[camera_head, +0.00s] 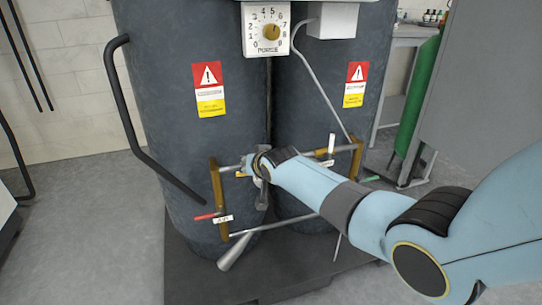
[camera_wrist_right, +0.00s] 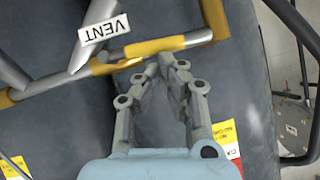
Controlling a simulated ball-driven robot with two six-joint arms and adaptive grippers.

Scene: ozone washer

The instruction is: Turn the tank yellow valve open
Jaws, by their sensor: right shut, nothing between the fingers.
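The dark tank (camera_head: 215,110) stands behind a frame of brass and grey pipes. A yellow valve handle (camera_wrist_right: 150,47) lies along a grey pipe in the right wrist view, beside a white VENT tag (camera_wrist_right: 103,27). In the head view a small yellow part (camera_head: 240,174) shows just left of my right gripper (camera_head: 262,190). In the right wrist view my right gripper (camera_wrist_right: 167,62) is shut and empty. Its fingertips are just below the yellow handle; I cannot tell whether they touch it. My left gripper is not in view.
A red handle (camera_head: 207,216), a white handle (camera_head: 331,143) and a green handle (camera_head: 370,178) sit on the same pipework. A black bent rail (camera_head: 130,120) stands at left. A grey cabinet (camera_head: 490,90) stands at right.

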